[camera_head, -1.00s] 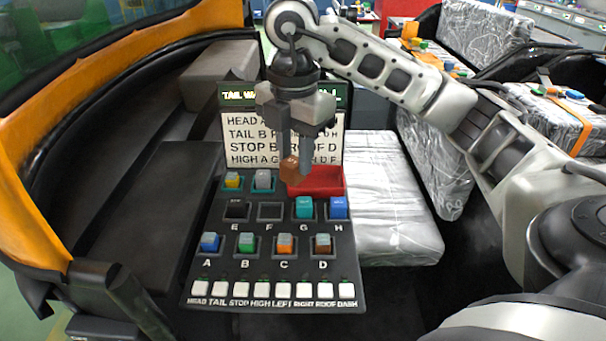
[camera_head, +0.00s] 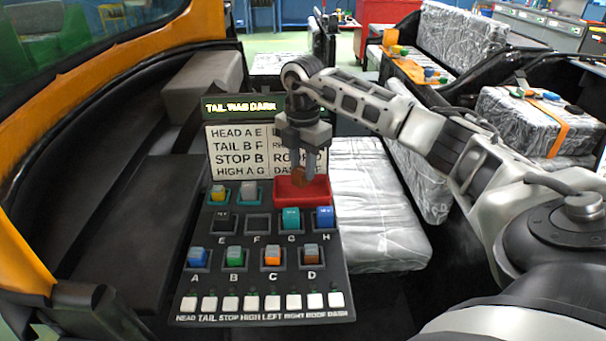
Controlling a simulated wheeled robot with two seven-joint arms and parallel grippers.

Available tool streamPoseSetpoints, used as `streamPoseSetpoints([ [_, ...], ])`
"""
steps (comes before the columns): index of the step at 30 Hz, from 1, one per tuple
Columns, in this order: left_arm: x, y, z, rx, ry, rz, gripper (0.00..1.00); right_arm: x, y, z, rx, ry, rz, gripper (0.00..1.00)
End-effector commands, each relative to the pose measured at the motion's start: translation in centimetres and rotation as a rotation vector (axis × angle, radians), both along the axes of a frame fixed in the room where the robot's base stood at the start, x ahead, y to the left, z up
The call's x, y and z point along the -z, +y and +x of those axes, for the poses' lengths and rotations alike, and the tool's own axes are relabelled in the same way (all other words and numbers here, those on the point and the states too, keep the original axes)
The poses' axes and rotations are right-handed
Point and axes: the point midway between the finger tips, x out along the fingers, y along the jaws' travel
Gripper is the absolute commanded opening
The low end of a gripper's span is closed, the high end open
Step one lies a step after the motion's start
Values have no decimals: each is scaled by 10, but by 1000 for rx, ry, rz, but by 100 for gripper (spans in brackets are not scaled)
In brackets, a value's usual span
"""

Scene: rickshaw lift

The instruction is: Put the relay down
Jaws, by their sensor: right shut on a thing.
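My right gripper (camera_head: 303,176) points down over the red tray (camera_head: 317,190) at the upper right of the dark relay panel. It is shut on a brown relay (camera_head: 299,177), which is at the tray's left part; I cannot tell whether it touches the tray floor. On the panel (camera_head: 262,284), socket F (camera_head: 258,223) is empty. Sockets A, B, C, D, E, G and H hold relays, among them a teal one (camera_head: 291,218) at G and a blue one (camera_head: 325,217) at H. My left gripper is out of view.
A sign (camera_head: 230,150) with lettering stands behind the panel, under a display (camera_head: 240,107). A yellow-topped relay (camera_head: 218,193) and a grey one (camera_head: 249,190) sit left of the tray. White switches (camera_head: 265,303) line the front. A silver-wrapped seat (camera_head: 375,215) lies right.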

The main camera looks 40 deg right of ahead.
Motion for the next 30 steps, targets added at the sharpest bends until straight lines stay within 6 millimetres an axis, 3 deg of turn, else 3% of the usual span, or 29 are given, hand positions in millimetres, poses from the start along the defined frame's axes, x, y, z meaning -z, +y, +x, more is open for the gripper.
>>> streamPoseSetpoints([
  [7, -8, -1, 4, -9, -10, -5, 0, 30, -1, 0, 0, 3, -1, 6],
  [19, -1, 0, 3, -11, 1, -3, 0, 37, -1, 0, 0, 2, -1, 6],
  [20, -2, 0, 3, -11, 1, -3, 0, 36, -1, 0, 0, 1, -1, 36],
  [21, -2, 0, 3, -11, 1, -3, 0, 36, -1, 0, 0, 1, -1, 48],
  [30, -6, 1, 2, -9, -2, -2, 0, 34, -1, 0, 1, 1, -1, 50],
])
